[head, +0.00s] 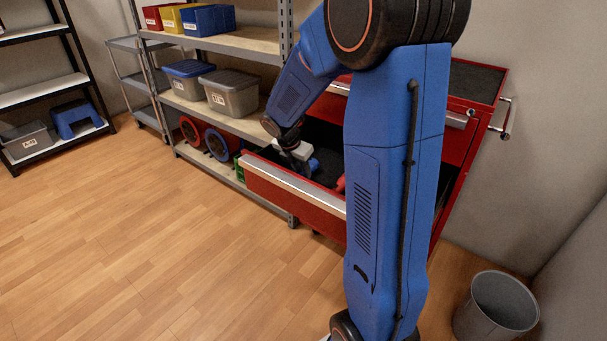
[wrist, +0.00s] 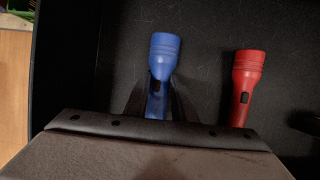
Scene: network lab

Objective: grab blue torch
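The blue torch (wrist: 164,58) lies in the open drawer, in the upper middle of the wrist view, with its wide head pointing up in the picture. Part of it also shows as blue under my gripper in the head view (head: 313,165). My gripper (wrist: 160,88) is down in the drawer, with one dark finger on each side of the torch's handle. The fingers are close to the handle, but I cannot tell whether they press on it. The lower end of the handle is hidden by the gripper body.
A red torch (wrist: 246,72) lies to the right of the blue one, apart from it. The red drawer front (head: 292,190) and dark drawer walls surround my gripper. Shelving with bins (head: 232,92) stands at left. A grey waste bin (head: 496,306) stands at right.

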